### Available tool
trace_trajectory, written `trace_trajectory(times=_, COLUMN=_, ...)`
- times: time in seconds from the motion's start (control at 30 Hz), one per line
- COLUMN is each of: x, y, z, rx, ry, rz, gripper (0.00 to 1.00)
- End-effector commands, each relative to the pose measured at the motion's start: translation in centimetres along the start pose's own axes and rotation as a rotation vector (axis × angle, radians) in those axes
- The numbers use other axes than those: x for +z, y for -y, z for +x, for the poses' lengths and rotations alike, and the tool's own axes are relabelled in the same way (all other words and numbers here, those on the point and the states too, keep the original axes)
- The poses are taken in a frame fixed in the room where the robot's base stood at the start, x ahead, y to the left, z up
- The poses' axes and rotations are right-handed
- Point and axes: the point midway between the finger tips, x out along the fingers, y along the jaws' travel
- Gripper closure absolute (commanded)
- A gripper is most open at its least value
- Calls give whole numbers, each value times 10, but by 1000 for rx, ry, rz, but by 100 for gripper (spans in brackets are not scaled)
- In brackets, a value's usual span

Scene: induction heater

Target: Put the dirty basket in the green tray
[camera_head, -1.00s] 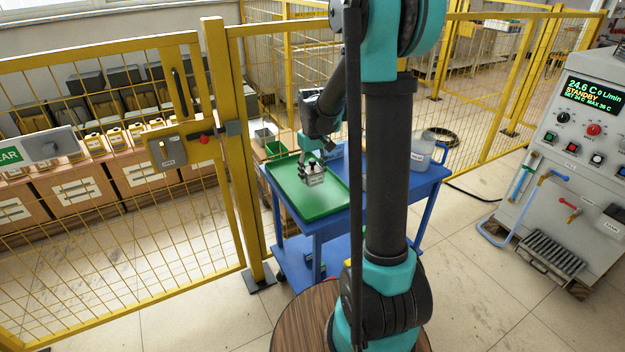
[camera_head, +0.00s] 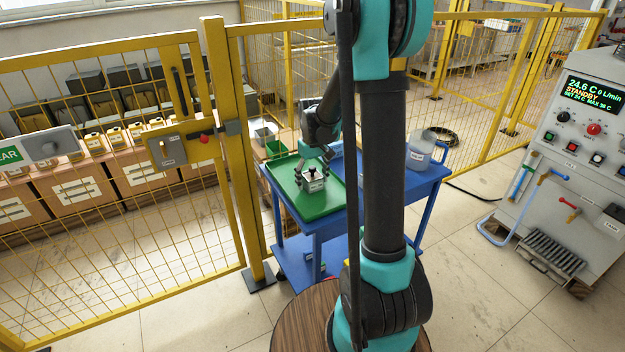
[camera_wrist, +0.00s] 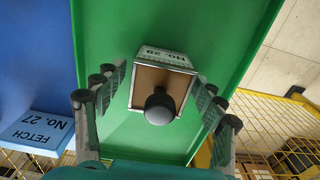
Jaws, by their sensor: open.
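The basket (camera_head: 313,185) is a small, pale box with a dark round knob on top. It sits on the green tray (camera_head: 325,207) on the blue cart. In the wrist view the basket (camera_wrist: 160,85) shows a brown top and a label with a number on its side, with the green tray (camera_wrist: 215,40) under it. My gripper (camera_wrist: 162,78) is open, with its fingers on either side of the basket and gaps between them and its walls. In the head view my gripper (camera_head: 315,168) is just above and around the basket.
A blue piece marked "FETCH No. 27" (camera_wrist: 42,132) lies beside the tray. A yellow mesh fence (camera_head: 225,130) stands close on the left. A control cabinet (camera_head: 580,150) is at the right.

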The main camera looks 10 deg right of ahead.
Motion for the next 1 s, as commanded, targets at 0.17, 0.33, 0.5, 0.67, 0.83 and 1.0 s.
trace_trajectory(times=0.17, x=0, y=0, z=-5, rx=0, ry=0, rz=0, gripper=30)
trace_trajectory(times=0.33, x=0, y=0, z=-27, rx=0, ry=0, rz=0, gripper=30)
trace_trajectory(times=0.5, x=1, y=0, z=-62, rx=0, ry=0, rz=0, gripper=30)
trace_trajectory(times=0.67, x=0, y=0, z=-92, rx=0, ry=0, rz=0, gripper=30)
trace_trajectory(times=0.83, x=0, y=0, z=-113, rx=0, ry=0, rz=0, gripper=30)
trace_trajectory(times=1.0, x=4, y=0, z=-121, rx=1, ry=-6, rz=5, gripper=30)
